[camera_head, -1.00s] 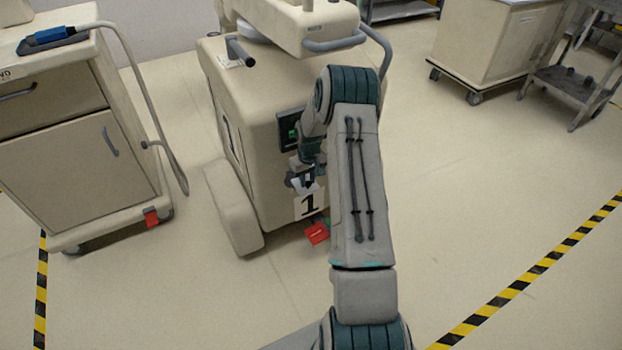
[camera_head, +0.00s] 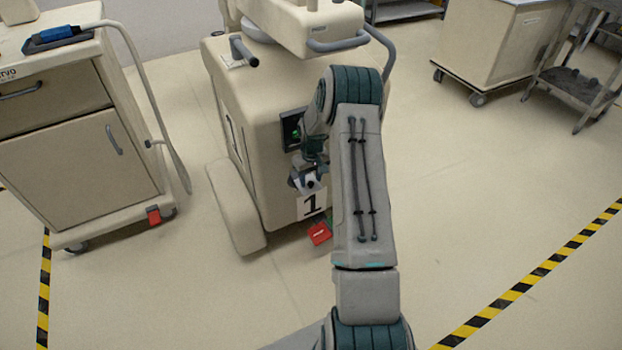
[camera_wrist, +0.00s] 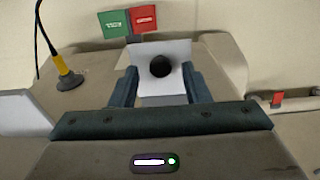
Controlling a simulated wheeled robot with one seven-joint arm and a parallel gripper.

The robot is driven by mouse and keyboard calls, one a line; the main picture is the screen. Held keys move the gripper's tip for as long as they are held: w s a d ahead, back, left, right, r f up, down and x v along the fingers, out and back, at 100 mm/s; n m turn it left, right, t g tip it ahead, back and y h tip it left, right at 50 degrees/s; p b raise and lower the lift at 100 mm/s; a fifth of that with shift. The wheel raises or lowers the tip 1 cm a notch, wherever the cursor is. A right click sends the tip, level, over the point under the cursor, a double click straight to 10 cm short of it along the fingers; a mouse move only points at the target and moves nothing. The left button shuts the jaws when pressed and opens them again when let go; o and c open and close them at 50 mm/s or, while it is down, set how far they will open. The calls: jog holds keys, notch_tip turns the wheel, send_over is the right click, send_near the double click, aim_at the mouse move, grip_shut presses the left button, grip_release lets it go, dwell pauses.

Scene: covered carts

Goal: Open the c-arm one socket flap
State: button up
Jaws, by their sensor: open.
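The c-arm one cart (camera_head: 270,185) is a beige block with a "1" plate (camera_head: 311,205) low on its front. My gripper (camera_head: 307,181) is just above that plate. In the wrist view my gripper (camera_wrist: 159,74) is open, with one dark finger on each side of a white panel. This panel, apparently the socket flap (camera_wrist: 147,52), carries a round black knob or hole (camera_wrist: 160,66). Whether the fingers touch it, and how far it stands open, I cannot tell. My arm hides part of the cart front.
A green-lit screen (camera_head: 294,132) is above the gripper. Red (camera_head: 319,232) and green pedals lie at the cart's foot. A beige drawer cart (camera_head: 75,150) stands left. In the wrist view a yellow-tipped cable (camera_wrist: 70,77) is near the left side.

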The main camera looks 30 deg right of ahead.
aim_at(312, 183)
notch_tip(312, 183, up, 13)
jog(key=p, duration=0.1)
jog(key=shift+s+r, duration=0.15)
jog(key=shift+s, duration=0.15)
